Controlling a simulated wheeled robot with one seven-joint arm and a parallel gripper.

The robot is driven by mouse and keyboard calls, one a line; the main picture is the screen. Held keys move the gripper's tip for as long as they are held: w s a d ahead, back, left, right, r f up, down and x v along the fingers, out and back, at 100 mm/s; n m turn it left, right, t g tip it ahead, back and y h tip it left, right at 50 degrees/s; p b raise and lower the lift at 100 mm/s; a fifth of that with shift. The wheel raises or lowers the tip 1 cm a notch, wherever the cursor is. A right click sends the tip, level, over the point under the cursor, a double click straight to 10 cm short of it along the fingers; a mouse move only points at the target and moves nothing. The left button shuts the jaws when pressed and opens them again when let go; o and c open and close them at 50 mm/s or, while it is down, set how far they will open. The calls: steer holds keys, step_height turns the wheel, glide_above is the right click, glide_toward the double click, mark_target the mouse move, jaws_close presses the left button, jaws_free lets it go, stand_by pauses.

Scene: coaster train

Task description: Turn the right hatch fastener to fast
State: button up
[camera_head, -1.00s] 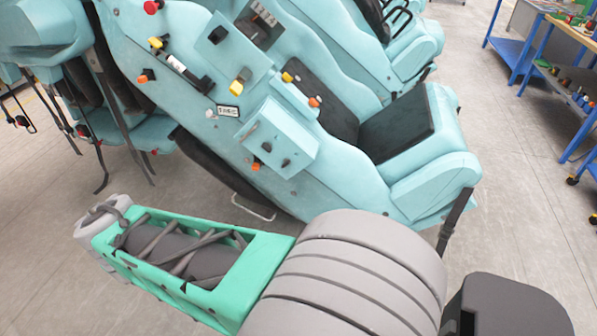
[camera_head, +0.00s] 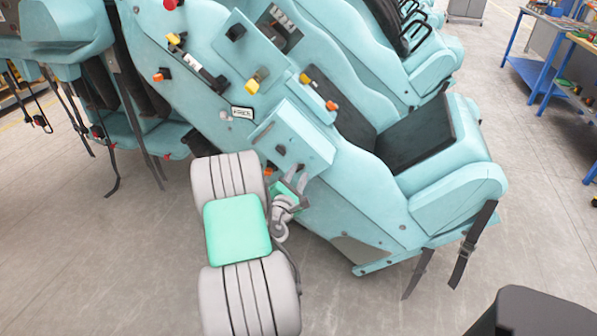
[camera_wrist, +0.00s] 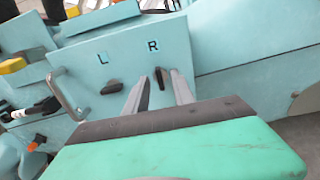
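The hatch (camera_wrist: 120,65) is a light teal panel marked L and R on a box on the coaster car's side; the box also shows in the head view (camera_head: 312,143). The right fastener (camera_wrist: 160,77) is a small black knob below the R, standing nearly upright. The left fastener (camera_wrist: 111,87) is a similar black knob below the L, lying nearly flat. My gripper (camera_wrist: 159,80) is open, with one grey finger either side of the right fastener in the wrist view. Contact cannot be told. In the head view my gripper (camera_head: 294,181) is at the box's lower edge.
A bent metal handle (camera_wrist: 66,94) sticks out left of the hatch. Yellow (camera_head: 257,77), orange and red knobs sit on the car's side above. Car seats (camera_head: 415,140) lie to the right. The floor in front is clear.

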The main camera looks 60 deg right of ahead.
steer(key=shift+w+d, duration=0.1)
steer(key=shift+d, duration=0.4)
jaws_close()
